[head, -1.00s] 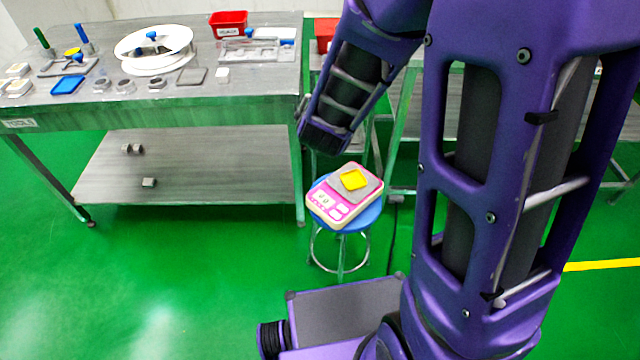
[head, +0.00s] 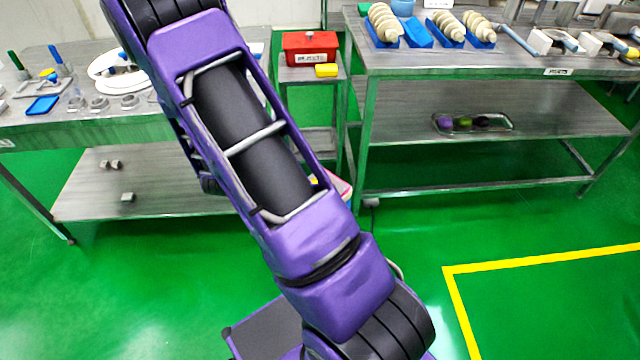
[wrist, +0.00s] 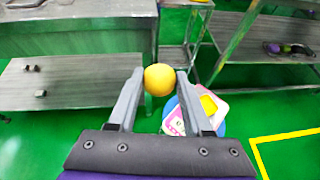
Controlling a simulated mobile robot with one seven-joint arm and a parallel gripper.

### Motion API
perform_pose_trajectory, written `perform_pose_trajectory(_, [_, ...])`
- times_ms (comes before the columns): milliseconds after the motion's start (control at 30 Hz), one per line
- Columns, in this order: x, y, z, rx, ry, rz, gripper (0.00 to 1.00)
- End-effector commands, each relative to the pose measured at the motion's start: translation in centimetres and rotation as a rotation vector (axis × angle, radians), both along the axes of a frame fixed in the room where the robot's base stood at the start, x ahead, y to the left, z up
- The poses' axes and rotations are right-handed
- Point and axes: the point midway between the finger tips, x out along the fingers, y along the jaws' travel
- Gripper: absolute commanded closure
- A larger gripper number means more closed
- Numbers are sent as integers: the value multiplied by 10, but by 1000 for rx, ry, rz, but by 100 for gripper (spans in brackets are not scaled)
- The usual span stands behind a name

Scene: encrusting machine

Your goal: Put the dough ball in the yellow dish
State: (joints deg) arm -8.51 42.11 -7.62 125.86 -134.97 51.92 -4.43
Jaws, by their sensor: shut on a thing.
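The dough ball (wrist: 158,79) is round and orange-yellow in the wrist view. My gripper (wrist: 159,75) is shut on it, one finger at each side near the tips. The yellow dish (wrist: 208,104) lies on a pink and white scale (wrist: 222,109), which rests on a blue round stool (wrist: 171,106). In the wrist picture the dish is below and right of the ball, partly behind the right finger. In the head view my arm covers most of the scale (head: 341,186), and my gripper and the ball cannot be made out.
A steel table (head: 90,128) with tools stands left. A second table (head: 480,72) with white screw-shaped parts stands right. Between them a small stand (head: 298,74) holds a red box (head: 310,47) and a yellow block (head: 326,70). Green floor (head: 420,230) is open at front right.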

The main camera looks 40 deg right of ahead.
Motion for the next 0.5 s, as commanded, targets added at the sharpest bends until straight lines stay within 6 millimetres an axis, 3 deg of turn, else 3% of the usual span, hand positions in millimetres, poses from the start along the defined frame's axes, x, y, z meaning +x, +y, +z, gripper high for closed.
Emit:
perform_pose_trajectory(300, [-9, -105, -87, 2, -4, -232, 100])
perform_pose_trajectory(500, [-24, -161, -127, 8, -11, -308, 100])
